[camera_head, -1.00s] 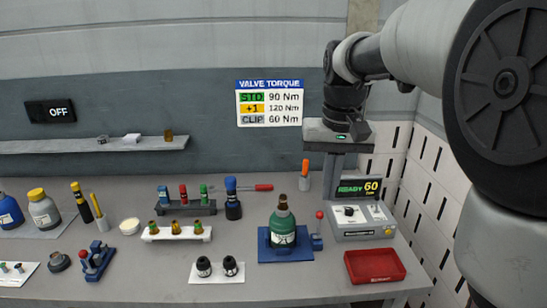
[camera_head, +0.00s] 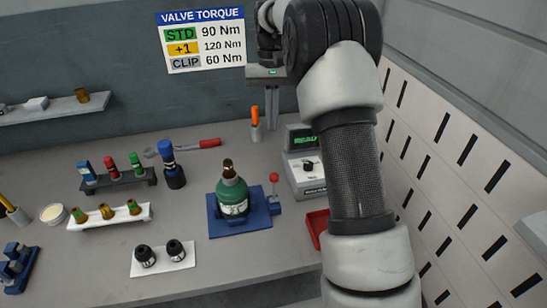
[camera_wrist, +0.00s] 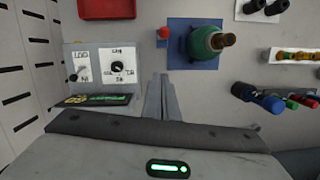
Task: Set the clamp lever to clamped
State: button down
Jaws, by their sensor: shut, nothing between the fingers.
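The clamp lever is a short stalk with a red ball knob (camera_head: 274,178) on the right side of a blue clamp base (camera_head: 228,229). The stalk looks roughly upright. A green cylinder (camera_head: 232,198) with a brown valve stands on the base. In the wrist view the red knob (camera_wrist: 163,33) is beside the green cylinder (camera_wrist: 204,42), ahead of the fingertips. My gripper (camera_head: 271,126) is shut and empty, pointing down near the back of the bench. Its closed fingers show in the wrist view (camera_wrist: 159,80), apart from the lever.
A grey control box (camera_head: 305,172) stands right of the lever, with a red tray (camera_head: 316,229) in front. My arm covers the right side.

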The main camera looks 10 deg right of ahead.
jog(key=shift+s, duration=0.1)
send_near(274, 188)
notch_tip(274, 188, down, 3)
jog(key=w, duration=0.3)
jog(key=shift+s+d, duration=0.2)
jog(key=shift+s, duration=0.3)
jog(key=shift+s+f, duration=0.1)
jog(key=shift+f, duration=0.05)
